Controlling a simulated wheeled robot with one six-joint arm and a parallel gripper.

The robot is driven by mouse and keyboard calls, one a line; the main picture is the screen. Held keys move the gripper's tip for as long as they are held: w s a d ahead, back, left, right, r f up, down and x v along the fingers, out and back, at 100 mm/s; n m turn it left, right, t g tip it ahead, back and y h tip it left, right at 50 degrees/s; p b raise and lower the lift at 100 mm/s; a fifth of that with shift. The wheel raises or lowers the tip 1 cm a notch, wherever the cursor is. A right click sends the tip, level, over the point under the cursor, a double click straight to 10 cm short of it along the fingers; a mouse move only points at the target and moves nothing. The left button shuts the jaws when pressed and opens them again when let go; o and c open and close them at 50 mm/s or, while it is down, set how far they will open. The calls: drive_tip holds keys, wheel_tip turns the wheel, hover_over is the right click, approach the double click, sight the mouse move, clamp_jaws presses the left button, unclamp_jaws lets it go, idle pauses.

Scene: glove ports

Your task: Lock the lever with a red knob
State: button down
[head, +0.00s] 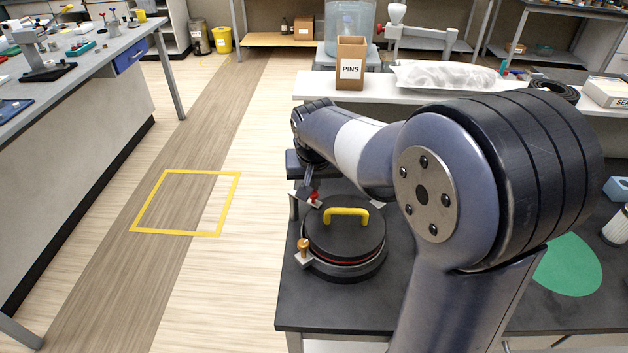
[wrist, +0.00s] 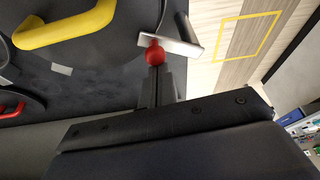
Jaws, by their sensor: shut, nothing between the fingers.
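The red knob (head: 314,196) is at the upper left rim of a round black port cover (head: 335,240) with a yellow handle (head: 347,212). In the wrist view the red knob (wrist: 155,55) sits by a pale metal lever plate (wrist: 178,45). My gripper (wrist: 157,72) is shut and empty, its fingertips right against or just beside the red knob; I cannot tell if they touch. In the head view my gripper (head: 310,187) comes down at the knob from behind. Whether the lever grips the rim is unclear.
A second lever with a brass-coloured knob (head: 303,244) stands at the cover's lower left rim. A red curved part (wrist: 12,108) shows at the wrist view's left edge. The dark bench (head: 330,315) has a green mat (head: 568,266) at right. Floor at left is clear.

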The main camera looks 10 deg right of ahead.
idle(0.4)
drive_tip(key=v, duration=1)
drive_tip(key=shift+s+r, duration=0.2)
drive_tip(key=shift+r, duration=0.15)
hover_over(314, 194)
wheel_tip(314, 194, down, 6)
drive_tip(key=shift+r, duration=0.1)
drive_tip(key=w+a+f+n+g+y+p, duration=0.1)
drive_tip(key=w+f+n+y+p, duration=0.3)
drive_tip(key=w+n, duration=0.4)
drive_tip(key=shift+w+a+n+g+p, duration=0.25)
drive_tip(key=shift+n+g+p, duration=0.55)
drive_tip(key=shift+n, duration=2.4)
drive_tip(key=shift+f, duration=0.2)
